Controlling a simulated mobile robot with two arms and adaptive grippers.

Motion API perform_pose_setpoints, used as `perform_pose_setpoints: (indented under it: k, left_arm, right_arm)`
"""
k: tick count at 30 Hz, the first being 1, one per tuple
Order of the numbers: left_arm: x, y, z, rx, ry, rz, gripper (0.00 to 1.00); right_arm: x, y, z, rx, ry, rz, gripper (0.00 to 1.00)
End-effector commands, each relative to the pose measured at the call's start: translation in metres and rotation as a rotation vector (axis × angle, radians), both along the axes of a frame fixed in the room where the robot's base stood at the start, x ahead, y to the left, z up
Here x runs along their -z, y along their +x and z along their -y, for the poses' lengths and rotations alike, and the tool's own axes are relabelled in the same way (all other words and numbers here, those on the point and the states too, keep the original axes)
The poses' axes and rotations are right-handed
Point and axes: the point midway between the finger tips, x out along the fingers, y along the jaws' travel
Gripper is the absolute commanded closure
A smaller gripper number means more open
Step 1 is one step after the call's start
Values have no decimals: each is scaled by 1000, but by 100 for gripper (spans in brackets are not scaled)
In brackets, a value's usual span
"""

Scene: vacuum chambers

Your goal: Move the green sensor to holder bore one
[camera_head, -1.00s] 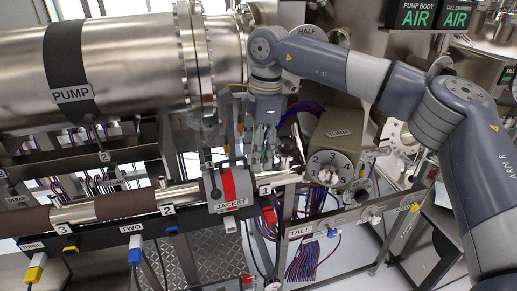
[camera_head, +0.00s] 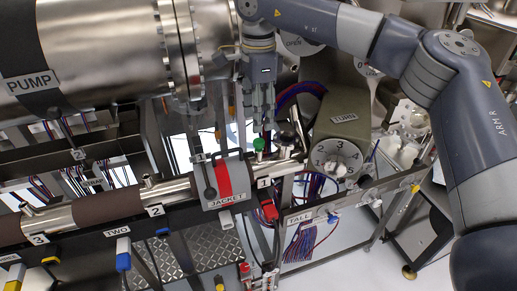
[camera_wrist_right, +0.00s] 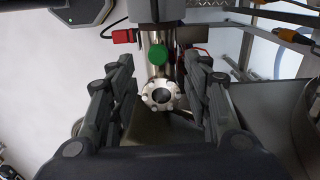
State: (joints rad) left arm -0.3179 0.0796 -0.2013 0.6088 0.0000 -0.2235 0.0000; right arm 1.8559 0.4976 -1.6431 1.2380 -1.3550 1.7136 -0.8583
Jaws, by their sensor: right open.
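The green sensor (camera_head: 259,145) stands on the steel pipe by label 1, just right of the jacket. Its round green top also shows in the wrist view (camera_wrist_right: 158,54). My right gripper (camera_head: 258,126) points down just above it in the head view. In the wrist view my right gripper's fingers (camera_wrist_right: 160,66) are spread wide, with the green top between their tips and nothing held. The olive holder block marked TURN (camera_head: 345,118) is right of the pipe end. My left gripper is out of view.
The grey jacket with a red band (camera_head: 223,182) wraps the pipe left of the sensor. The large pump cylinder (camera_head: 100,50) fills the upper left. A red connector (camera_head: 268,208) hangs below label 1. A bolted flange (camera_wrist_right: 160,95) lies between my fingers in the wrist view.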

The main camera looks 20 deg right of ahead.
Motion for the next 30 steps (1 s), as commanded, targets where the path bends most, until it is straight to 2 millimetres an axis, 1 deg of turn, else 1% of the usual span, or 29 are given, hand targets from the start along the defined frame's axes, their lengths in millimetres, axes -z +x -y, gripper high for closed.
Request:
perform_pose_setpoints:
  k: [1,3,5,7,10,13,16,19,23,30]
  left_arm:
    - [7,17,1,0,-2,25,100]
    - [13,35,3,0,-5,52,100]
    - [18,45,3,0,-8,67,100]
    - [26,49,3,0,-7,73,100]
    - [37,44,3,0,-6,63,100]
    - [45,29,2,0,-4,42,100]
    - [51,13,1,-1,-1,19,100]
    - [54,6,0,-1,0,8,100]
    - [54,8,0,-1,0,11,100]
    - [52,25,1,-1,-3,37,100]
  right_arm:
    - [9,0,0,0,-1,-1,55]
    - [18,0,0,0,-1,-1,55]
    - [27,0,0,0,0,0,55]
    - [37,0,0,0,1,0,55]
    - [52,-1,0,0,1,-1,55]
    - [65,-1,0,1,2,-2,55]
    - [74,-1,0,1,1,-1,55]
    - [79,0,0,0,1,0,55]
    - [80,0,0,0,1,0,55]
    - [79,0,0,0,1,0,55]
